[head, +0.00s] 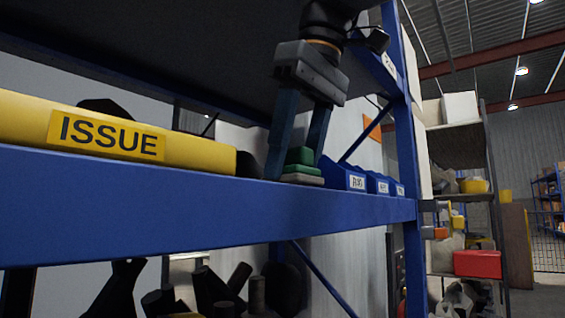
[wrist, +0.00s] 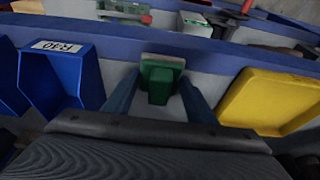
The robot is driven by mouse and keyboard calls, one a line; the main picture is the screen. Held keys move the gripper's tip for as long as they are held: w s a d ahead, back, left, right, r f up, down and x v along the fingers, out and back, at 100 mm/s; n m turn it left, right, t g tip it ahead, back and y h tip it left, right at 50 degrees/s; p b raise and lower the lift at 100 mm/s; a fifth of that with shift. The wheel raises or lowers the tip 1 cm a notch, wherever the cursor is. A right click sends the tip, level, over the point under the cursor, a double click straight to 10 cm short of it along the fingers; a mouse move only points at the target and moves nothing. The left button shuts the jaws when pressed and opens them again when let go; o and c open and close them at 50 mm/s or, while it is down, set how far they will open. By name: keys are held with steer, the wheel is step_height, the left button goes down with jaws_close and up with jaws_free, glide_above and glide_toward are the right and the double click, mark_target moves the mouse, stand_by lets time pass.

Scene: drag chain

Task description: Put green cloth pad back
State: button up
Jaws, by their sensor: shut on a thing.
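The green cloth pad (head: 300,157) is a green block on a paler base, at the shelf's front edge in the head view. In the wrist view the green pad (wrist: 160,90) sits between the two blue fingers. My gripper (head: 296,166) points down and is shut on the pad; it also shows in the wrist view (wrist: 160,84).
A yellow ISSUE tray (head: 202,148) lies left of my gripper in the head view. Labelled blue bins (head: 343,176) stand to the right. The blue shelf beam (head: 200,205) runs along the front, and a blue upright (head: 407,150) rises at the right. An upper shelf (head: 180,50) hangs overhead.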

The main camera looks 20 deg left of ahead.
steer(key=shift+w+a+f, duration=0.1)
steer(key=shift+w+a, duration=0.05)
steer(key=shift+a, duration=0.4)
steer(key=shift+w+a, duration=0.1)
steer(key=shift+a, duration=0.45)
steer(key=shift+f, duration=0.15)
steer(key=o, duration=1)
steer(key=shift+c, duration=0.2)
steer(key=shift+f+b, duration=0.2)
steer(key=shift+b, duration=0.25)
steer(key=shift+s+d+r+p, duration=0.2)
steer(key=shift+d+r+p, duration=0.45)
steer(key=shift+r, duration=0.2)
steer(key=s+d, duration=0.3)
steer(key=d, duration=0.7)
steer(key=shift+d+f+p, duration=0.15)
steer(key=shift+d+p, duration=0.15)
steer(key=shift+d, duration=0.05)
